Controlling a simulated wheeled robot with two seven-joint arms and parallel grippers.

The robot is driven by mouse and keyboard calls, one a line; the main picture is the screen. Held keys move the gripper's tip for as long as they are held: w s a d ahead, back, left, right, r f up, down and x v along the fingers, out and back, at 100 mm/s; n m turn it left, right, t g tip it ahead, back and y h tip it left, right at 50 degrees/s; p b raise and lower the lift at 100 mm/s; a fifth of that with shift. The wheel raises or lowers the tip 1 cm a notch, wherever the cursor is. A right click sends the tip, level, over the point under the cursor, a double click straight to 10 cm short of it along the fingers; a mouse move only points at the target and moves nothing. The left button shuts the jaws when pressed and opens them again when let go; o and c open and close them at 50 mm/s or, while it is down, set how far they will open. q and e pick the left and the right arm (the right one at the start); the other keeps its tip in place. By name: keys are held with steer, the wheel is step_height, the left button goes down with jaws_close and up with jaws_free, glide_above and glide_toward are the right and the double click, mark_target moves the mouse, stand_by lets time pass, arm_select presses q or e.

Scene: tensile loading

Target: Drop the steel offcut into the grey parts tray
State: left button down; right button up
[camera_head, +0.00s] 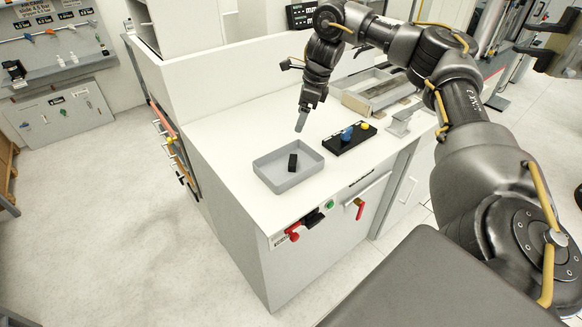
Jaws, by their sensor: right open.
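The grey parts tray (262,176) sits on the white bench top near its front left part. A small black block (292,163) stands in the tray, leaning slightly. My right gripper (306,106) is above the bench, behind and slightly right of the tray, pointing down with its jaws open. A small grey strip, which looks like the steel offcut (300,122), shows tilted just below the fingertips. I cannot tell whether it touches the fingers or is clear of them. My left gripper is not in view.
A black holder (344,143) with blue and yellow pieces lies right of the tray. A shallow grey box (372,92) and a small metal stand (401,125) are further back and right. The floor at left is clear.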

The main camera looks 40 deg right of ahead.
steer(key=shift+v, duration=1.15)
